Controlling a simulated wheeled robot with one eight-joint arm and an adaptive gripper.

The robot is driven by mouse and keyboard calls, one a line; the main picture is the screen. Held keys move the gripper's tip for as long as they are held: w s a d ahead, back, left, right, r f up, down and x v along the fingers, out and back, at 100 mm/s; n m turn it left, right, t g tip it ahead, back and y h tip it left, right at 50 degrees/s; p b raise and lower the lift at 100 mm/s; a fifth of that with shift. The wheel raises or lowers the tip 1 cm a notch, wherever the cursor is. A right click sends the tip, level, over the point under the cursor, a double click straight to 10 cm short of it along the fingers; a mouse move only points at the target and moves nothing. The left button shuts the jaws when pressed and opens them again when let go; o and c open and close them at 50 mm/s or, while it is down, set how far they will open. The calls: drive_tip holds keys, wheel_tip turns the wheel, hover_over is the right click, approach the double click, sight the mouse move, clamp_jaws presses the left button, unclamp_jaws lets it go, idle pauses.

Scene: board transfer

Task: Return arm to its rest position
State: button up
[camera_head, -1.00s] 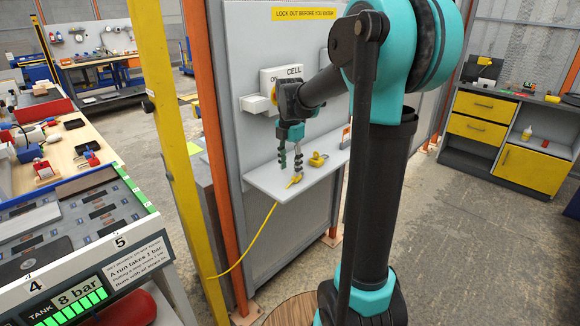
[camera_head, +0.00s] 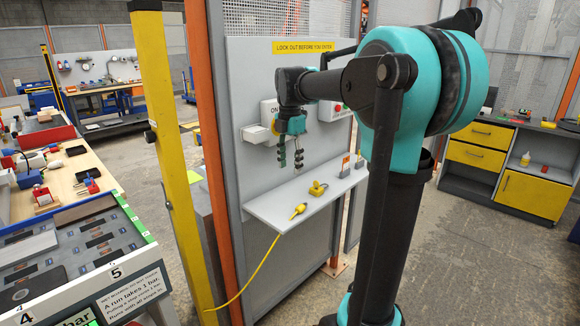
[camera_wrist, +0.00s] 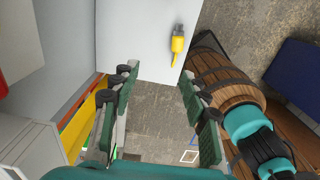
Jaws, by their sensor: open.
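My gripper (camera_head: 290,163) hangs with its fingers pointing down above the grey shelf, in front of the grey panel. In the wrist view its two green-padded fingers (camera_wrist: 160,85) are spread apart with nothing between them. A yellow plug (camera_head: 298,211) with a yellow cable lies on the shelf below the gripper, apart from it. A second yellow piece (camera_head: 318,187) sits on the shelf farther back. One yellow piece (camera_wrist: 177,45) shows on the light shelf in the wrist view, beyond the fingers. My arm reaches in from the right.
The grey shelf (camera_head: 266,207) juts from the panel (camera_head: 240,120), which carries a white switch box (camera_head: 270,112) close to the gripper. A yellow post (camera_head: 165,120) stands at left, before a workbench (camera_head: 70,175). A yellow-drawer cabinet (camera_head: 478,155) stands at right across open floor.

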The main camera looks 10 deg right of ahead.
drive_tip(key=s+d+f+m+t, duration=0.2)
drive_tip(key=s+f+m, duration=0.9)
drive_tip(key=f+m, duration=0.1)
drive_tip(key=s+d+f+m+t, duration=0.2)
drive_tip(key=s+f+m, duration=0.8)
drive_tip(key=f+m, duration=0.2)
drive_tip(key=shift+s+d+f+m, duration=0.15)
drive_tip(key=shift+s+f+m, duration=0.25)
drive_tip(key=shift+m, duration=0.2)
